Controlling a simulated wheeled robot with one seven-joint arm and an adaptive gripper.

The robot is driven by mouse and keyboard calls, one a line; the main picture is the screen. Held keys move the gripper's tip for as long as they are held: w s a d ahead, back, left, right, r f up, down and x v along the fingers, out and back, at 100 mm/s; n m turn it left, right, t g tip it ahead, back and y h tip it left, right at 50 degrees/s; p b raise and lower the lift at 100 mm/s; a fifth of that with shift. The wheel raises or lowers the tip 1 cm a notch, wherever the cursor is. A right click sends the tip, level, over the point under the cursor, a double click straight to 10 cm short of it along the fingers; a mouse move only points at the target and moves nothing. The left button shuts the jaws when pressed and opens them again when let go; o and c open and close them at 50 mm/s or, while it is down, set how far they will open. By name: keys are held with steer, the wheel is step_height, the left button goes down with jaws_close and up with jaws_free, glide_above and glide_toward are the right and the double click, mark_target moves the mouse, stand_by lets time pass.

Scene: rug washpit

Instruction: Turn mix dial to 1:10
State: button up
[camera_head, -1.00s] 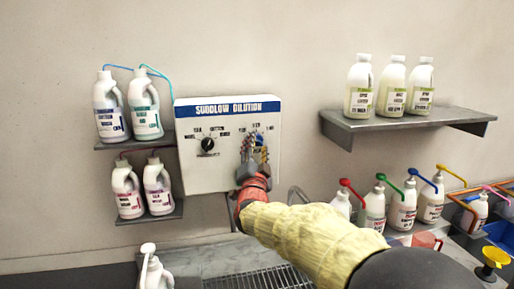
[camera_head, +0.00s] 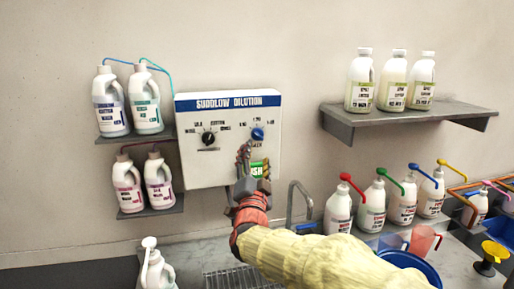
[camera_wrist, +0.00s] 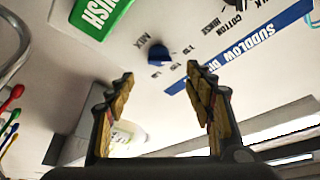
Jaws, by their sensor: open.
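The mix dial (camera_head: 257,134) is a blue knob on the right of the white dilution panel (camera_head: 190,170), below a row of ratio marks. In the wrist view the blue knob (camera_wrist: 158,56) sits beyond the open fingertips, near the word MIX. I cannot read for sure which ratio it points to. My gripper (camera_head: 243,152) is just below and left of the knob in the head view, apart from it. In the wrist view my gripper (camera_wrist: 160,74) is open, with nothing between its yellow-padded fingers.
A black selector knob (camera_head: 208,139) is left on the panel. A green button (camera_head: 258,168) is below the mix dial, partly hidden by my gripper. Shelves with bottles flank the panel. Pump bottles (camera_head: 372,207) and a blue bucket (camera_head: 412,266) stand at lower right.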

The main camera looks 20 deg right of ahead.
steer(key=v, duration=0.4)
steer(key=shift+d, duration=0.1)
stand_by(0.3)
steer(key=w+a+f+n+g+y, duration=0.25)
steer(key=a+f+n+y, duration=0.4)
steer(key=f, duration=0.55)
steer(key=s+a+f+n+g+y, duration=0.4)
steer(key=s+a+f+g, duration=0.15)
steer(key=s+f, duration=0.2)
steer(key=s+a+f+n+g+b, duration=0.1)
steer(key=s+f+n+g+b, duration=0.35)
steer(key=s, duration=1.05)
steer(key=s+d, duration=0.3)
steer(key=s, duration=0.7)
steer(key=shift+s+d+f+g+h+b, duration=0.25)
steer(key=shift+s+f+g+h+b, duration=0.1)
steer(key=shift+h, duration=0.1)
